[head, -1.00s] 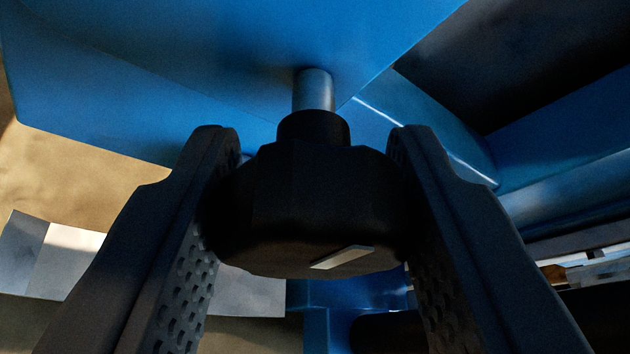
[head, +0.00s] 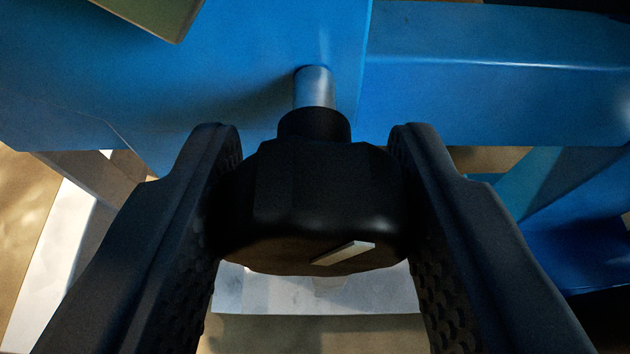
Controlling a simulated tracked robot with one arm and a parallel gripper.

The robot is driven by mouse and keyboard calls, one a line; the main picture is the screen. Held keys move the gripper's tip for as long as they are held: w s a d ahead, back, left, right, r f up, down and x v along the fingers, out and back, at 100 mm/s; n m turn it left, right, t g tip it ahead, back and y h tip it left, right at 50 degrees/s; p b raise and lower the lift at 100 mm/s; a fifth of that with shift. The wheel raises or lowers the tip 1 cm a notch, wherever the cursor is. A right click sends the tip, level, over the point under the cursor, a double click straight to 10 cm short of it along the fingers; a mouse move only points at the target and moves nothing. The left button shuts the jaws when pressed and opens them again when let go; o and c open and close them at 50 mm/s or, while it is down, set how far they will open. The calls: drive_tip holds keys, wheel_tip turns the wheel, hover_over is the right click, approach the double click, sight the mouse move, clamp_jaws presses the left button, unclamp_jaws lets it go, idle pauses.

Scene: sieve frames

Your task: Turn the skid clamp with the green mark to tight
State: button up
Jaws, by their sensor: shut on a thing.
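The clamp knob (head: 315,200) is black and lobed, in the middle of the head view. A pale bar mark (head: 343,252) shows on its face, tilted up to the right. A grey metal shaft (head: 315,87) runs from the knob's collar into the blue frame (head: 250,70). My gripper (head: 315,150) has one finger on each side of the knob and is shut on it. No green mark shows on the visible parts, so I cannot tell from this view whether this is the green-marked clamp.
A blue beam (head: 500,75) runs to the right behind the knob, with another blue member (head: 590,230) below it. An olive-green panel edge (head: 165,12) shows at the top left. A pale block (head: 315,290) lies below the knob.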

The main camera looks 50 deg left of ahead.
drive_tip(key=m+b, duration=0.1)
drive_tip(key=g+b, duration=0.1)
drive_tip(key=shift+s+f+m+y+b, duration=0.1)
drive_tip(key=shift+f+m+y+b, duration=0.2)
drive_tip(key=shift+f+m+y, duration=0.1)
drive_tip(key=shift+m+g+y+b, duration=0.6)
drive_tip(key=shift+m+g+b, duration=0.1)
drive_tip(key=shift+m+b, duration=0.55)
drive_tip(key=shift+r+m+g+y, duration=0.15)
drive_tip(key=shift+m+g+y, duration=0.15)
drive_tip(key=shift+m+y, duration=0.9)
drive_tip(key=shift+m, duration=0.95)
drive_tip(key=shift+d, duration=0.1)
drive_tip(key=o, duration=1)
drive_tip(key=shift+w+r, duration=0.2)
